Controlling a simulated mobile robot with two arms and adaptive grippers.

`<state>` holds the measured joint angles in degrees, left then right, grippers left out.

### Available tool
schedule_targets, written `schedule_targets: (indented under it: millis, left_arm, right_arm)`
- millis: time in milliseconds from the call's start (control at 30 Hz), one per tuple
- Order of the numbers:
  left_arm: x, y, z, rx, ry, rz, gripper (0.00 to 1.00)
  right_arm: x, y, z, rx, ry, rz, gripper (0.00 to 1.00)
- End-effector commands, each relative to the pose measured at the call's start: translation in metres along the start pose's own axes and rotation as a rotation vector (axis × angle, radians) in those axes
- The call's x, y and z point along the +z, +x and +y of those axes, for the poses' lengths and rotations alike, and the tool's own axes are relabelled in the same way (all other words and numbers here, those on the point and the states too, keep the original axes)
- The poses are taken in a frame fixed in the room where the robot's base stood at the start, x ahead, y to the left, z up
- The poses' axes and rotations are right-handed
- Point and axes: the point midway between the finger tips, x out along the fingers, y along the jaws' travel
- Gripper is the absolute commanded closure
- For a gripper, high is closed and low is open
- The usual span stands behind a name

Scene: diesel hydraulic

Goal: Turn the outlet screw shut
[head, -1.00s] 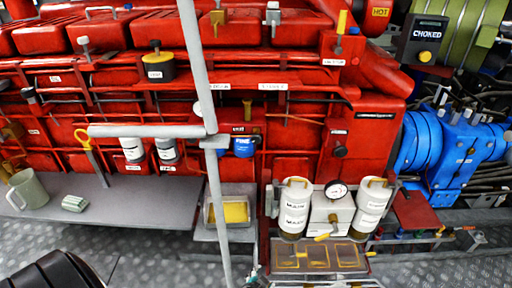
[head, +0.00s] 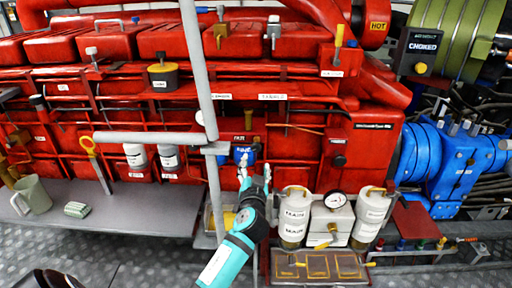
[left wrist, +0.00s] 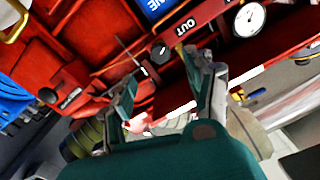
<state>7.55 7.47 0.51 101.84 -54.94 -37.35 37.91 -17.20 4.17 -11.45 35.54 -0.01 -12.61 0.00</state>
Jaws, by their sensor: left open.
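My left gripper (head: 254,174) reaches up from the bottom of the head view, in front of the red engine and just below the blue filter (head: 243,154). In the left wrist view the left gripper (left wrist: 165,95) has its two fingers spread apart, with nothing between them. Beyond the fingertips is a plate marked OUT (left wrist: 187,28). A small black knob (left wrist: 160,50) and a brass stem (left wrist: 180,49) sit close to that plate. I cannot tell for sure which one is the outlet screw. The fingers appear apart from both. My right gripper is not in view.
A grey upright pipe (head: 205,80) and a grey crossbar (head: 145,138) stand close to my left arm. White canisters (head: 295,215) and a gauge (head: 335,200) stand to the right. A grey shelf (head: 130,208) with a mug (head: 33,195) lies left.

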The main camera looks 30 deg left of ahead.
Motion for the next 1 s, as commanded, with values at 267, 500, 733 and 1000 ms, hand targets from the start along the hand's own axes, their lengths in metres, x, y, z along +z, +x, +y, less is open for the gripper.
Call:
schedule_targets:
  millis: [267, 500, 733, 1000]
  left_arm:
    - [-0.002, 0.061, -0.001, -0.002, 0.002, 0.0, 0.45]
    - [0.0, 0.092, 0.0, -0.001, 0.001, 0.0, 0.45]
    - [0.0, 0.099, 0.0, 0.001, -0.001, 0.0, 0.45]
    - [0.001, 0.099, 0.0, 0.001, 0.0, -0.001, 0.56]
  right_arm:
    - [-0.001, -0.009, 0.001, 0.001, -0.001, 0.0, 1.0]
    - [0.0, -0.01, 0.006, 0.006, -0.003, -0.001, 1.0]
    - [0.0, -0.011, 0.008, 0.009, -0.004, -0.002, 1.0]
    - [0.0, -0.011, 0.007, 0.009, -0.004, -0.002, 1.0]
